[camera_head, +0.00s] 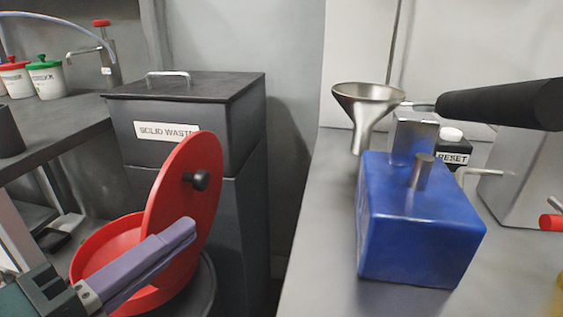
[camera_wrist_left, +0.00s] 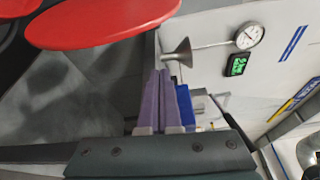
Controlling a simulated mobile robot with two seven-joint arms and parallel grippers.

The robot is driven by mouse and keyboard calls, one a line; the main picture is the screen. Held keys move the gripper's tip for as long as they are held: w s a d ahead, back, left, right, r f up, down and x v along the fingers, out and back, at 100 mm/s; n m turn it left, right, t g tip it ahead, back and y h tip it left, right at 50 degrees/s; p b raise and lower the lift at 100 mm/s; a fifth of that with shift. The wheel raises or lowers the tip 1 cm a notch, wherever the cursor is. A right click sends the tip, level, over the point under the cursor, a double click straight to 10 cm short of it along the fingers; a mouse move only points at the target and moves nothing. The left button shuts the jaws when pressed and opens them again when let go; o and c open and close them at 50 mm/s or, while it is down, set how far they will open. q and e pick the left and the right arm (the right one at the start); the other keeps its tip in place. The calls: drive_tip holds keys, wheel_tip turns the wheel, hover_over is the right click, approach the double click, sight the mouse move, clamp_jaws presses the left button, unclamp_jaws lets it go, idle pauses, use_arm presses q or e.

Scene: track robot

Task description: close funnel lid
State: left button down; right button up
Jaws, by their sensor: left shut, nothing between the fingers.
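The red funnel (camera_head: 108,243) stands at the lower left in the head view, on a dark round container. Its round red lid (camera_head: 184,165) is open, standing steeply tilted up, with a black knob (camera_head: 201,180) on the face turned right. My left gripper (camera_head: 186,229) is shut and empty, its purple fingers crossing in front of the lid's lower part. I cannot tell whether they touch it. In the left wrist view the shut fingers (camera_wrist_left: 168,76) point up the picture, and the red lid (camera_wrist_left: 105,24) shows at the upper left, apart from the fingertips. My right gripper is not in view.
A black solid waste bin (camera_head: 190,120) stands behind the funnel. To the right, a bench (camera_head: 318,245) carries a blue block (camera_head: 420,235) and a metal funnel (camera_head: 368,100). A dark bench (camera_head: 60,120) with jars is at the left. A floor gap lies between bin and right bench.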

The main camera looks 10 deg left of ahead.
sight(202, 190)
use_arm(q)
drive_tip(key=w, duration=0.8)
drive_tip(key=shift+w+a+f, duration=0.1)
drive_tip(key=shift+w+a, duration=0.15)
drive_tip(key=shift+w, duration=0.15)
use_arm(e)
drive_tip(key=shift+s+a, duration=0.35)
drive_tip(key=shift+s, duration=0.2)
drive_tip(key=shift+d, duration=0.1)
